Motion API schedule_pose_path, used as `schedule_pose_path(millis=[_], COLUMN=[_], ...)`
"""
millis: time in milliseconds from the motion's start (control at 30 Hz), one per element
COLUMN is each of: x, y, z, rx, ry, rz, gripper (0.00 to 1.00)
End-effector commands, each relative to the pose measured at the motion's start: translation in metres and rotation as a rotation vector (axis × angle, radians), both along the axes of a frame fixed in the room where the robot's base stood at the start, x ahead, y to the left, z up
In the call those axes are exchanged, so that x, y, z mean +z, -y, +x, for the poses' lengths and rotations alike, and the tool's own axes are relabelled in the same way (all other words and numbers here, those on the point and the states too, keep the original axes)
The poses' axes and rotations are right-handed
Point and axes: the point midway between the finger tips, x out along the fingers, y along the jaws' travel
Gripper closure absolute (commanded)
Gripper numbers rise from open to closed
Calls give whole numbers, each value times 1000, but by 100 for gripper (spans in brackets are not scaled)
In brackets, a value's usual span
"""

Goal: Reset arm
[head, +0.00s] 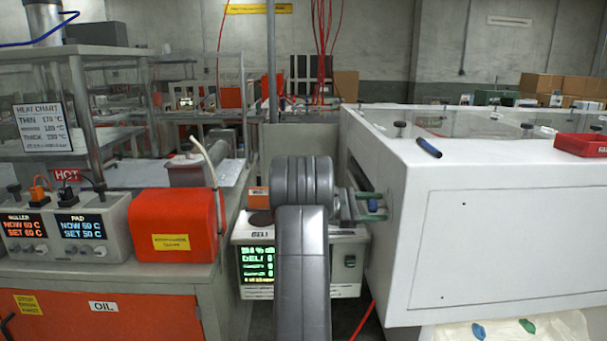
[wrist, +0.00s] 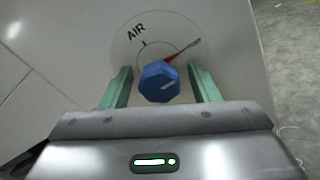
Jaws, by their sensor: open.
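My gripper (head: 372,206) is at the left side wall of the large white cabinet (head: 500,235) in the head view. In the wrist view my gripper (wrist: 160,82) is open. Its two green fingers stand on either side of a blue faceted knob (wrist: 159,84), with a small gap showing on each side. The knob has a white mark. It sits on a round plate (wrist: 128,50) labelled AIR, with a red pointer (wrist: 183,50) at its upper right. My arm hides part of the area behind it in the head view.
An orange box (head: 178,225) and a heater controller (head: 68,232) stand on the bench at left. A red tray (head: 582,145) and a blue cylinder (head: 429,147) lie on the cabinet top. Red cables hang behind.

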Motion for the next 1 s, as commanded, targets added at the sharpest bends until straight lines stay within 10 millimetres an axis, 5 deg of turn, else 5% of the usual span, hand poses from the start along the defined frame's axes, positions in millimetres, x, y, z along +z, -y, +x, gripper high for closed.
schedule_pose_path(millis=[700, 1000], x=[4, 1], y=[0, 0], z=[-2, -3], rx=[0, 0], ry=[-582, -705], rz=[-20, -24], gripper=[45, 45])
